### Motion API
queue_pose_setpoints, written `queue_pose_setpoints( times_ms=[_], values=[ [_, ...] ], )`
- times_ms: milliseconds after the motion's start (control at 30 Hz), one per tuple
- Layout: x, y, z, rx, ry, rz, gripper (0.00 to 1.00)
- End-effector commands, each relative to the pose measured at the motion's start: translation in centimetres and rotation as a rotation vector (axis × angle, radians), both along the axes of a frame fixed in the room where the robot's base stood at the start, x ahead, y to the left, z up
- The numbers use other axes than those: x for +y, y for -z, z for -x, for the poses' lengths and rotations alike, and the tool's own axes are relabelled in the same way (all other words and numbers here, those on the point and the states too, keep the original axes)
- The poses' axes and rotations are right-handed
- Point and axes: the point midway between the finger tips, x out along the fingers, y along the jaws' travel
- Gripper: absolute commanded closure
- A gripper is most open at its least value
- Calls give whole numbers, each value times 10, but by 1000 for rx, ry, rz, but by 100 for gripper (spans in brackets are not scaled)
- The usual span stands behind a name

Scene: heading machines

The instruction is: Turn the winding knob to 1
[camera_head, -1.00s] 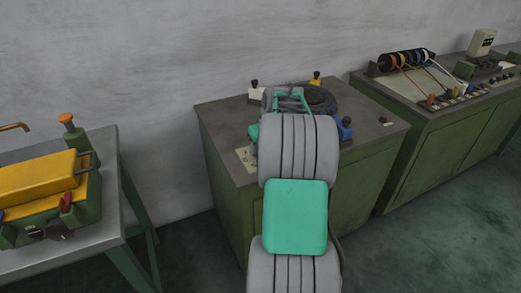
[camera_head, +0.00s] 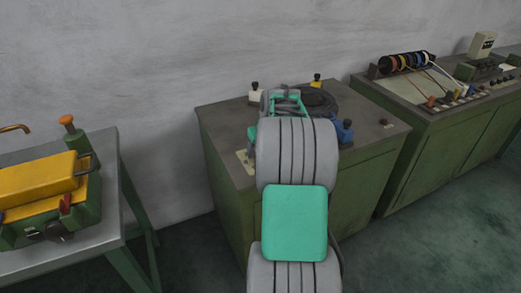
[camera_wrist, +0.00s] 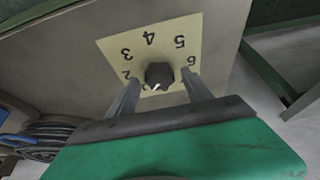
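The winding knob (camera_wrist: 159,75) is a small dark knob on a pale yellow dial plate (camera_wrist: 113,45) in the wrist view. The numbers 2 to 6 show around it; the 1 is not clearly readable. A white mark on the knob points toward the bottom of the picture, slightly left. My gripper (camera_wrist: 161,78) is open, with one finger on either side of the knob and visible gaps between. In the head view the plate (camera_head: 241,157) shows at the left of the middle cabinet top, partly behind my arm, which hides the knob and fingers.
The middle green cabinet (camera_head: 222,120) has a white knob-topped block (camera_head: 255,94), a yellow one (camera_head: 316,80) and a blue one (camera_head: 345,131) on it. A bench (camera_head: 111,180) with a yellow machine (camera_head: 40,180) stands left, another cabinet (camera_head: 445,155) right.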

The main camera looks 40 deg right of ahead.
Motion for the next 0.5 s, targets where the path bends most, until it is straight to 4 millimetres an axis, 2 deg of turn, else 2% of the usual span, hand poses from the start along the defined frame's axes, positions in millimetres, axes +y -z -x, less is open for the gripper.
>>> queue_pose_setpoints(
  times_ms=[267, 500],
  values=[
    [0, -5, 2, -1, 0, 1, 41],
    [5, -47, 19, -1, 1, 2, 41]
  ],
)
